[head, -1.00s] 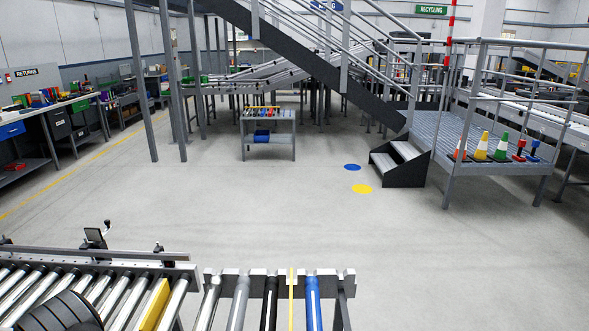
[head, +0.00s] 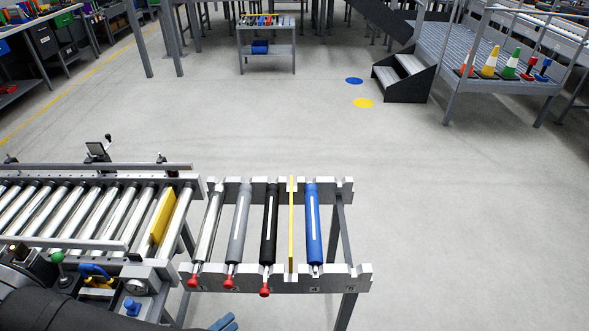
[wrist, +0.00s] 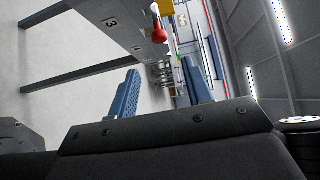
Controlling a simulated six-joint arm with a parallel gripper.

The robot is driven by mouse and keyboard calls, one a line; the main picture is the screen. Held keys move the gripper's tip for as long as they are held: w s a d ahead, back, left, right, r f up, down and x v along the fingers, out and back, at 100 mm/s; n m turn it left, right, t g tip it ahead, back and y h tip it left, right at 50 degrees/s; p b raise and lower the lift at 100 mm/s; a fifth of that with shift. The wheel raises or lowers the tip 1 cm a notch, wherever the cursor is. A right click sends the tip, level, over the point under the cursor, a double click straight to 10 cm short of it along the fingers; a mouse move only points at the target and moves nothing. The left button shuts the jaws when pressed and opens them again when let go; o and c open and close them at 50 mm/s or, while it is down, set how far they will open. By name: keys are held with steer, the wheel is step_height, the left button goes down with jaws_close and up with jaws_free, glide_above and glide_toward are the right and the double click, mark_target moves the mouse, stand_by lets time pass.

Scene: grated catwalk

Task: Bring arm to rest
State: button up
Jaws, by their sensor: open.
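My gripper (wrist: 160,68) shows two blue ribbed fingers standing well apart in the wrist view, with nothing between them. In the head view, only a bit of blue finger (head: 224,322) shows at the bottom edge, below the roller rack. My dark arm lies across the lower left corner there. The wrist view also shows a red knob (wrist: 159,33) and a grey rack bar (wrist: 118,24) marked 3 beyond the fingers.
The roller rack (head: 335,283) holds silver, grey, black and blue rollers and a yellow strip. A roller conveyor (head: 95,171) adjoins it at left. Open floor (head: 450,220) lies behind and right. A cart (head: 267,50), steps and cones stand farther back.

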mark_target(265, 285)
steer(key=v, duration=0.4)
steer(key=x, duration=1.6)
steer(key=shift+w+d+f, duration=0.1)
steer(key=shift+w+d, duration=0.05)
steer(key=shift+d, duration=0.1)
steer(key=w, duration=0.2)
steer(key=shift+w, duration=0.3)
steer(key=shift+a, duration=0.3)
steer(key=v, duration=1.1)
steer(key=shift+s, duration=0.25)
